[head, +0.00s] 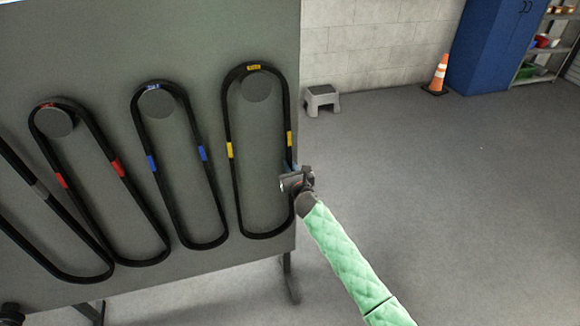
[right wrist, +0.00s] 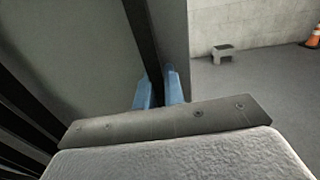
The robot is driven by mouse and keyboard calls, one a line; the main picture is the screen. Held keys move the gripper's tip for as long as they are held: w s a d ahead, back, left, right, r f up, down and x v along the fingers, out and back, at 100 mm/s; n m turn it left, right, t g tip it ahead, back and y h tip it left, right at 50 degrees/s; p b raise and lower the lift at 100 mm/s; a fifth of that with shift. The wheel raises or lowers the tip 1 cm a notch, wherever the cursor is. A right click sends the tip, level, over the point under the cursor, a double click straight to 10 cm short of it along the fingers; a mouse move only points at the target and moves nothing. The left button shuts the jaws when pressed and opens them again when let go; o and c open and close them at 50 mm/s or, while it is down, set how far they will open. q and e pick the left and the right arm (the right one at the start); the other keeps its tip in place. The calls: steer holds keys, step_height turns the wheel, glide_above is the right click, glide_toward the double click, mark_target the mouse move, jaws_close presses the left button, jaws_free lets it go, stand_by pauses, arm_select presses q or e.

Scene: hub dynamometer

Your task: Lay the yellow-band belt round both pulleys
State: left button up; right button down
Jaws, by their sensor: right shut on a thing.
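The yellow-band belt (head: 228,190) is a long black loop with yellow bands. It hangs from a round peg (head: 256,86) at the right end of a grey upright board. My right gripper (head: 291,172) is at the belt's right strand, below the right yellow band. In the right wrist view, its blue fingertips (right wrist: 159,88) are shut on the black strand (right wrist: 141,35), close to the board's edge. No pulleys are recognisable in either view.
A blue-band belt (head: 205,190), a red-band belt (head: 135,200) and another belt (head: 50,255) hang to the left on the grey board (head: 105,60). A step stool (head: 321,98), an orange cone (head: 438,75) and a blue cabinet (head: 490,45) stand behind. The right floor is clear.

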steer(key=shift+r, duration=0.2)
steer(key=shift+p+v, duration=0.5)
steer(key=shift+v, duration=0.8)
steer(key=p+v, duration=0.1)
steer(key=v, duration=0.6)
steer(key=shift+s+p, duration=0.25)
steer(key=shift+p, duration=0.05)
steer(key=shift+w+r, duration=0.1)
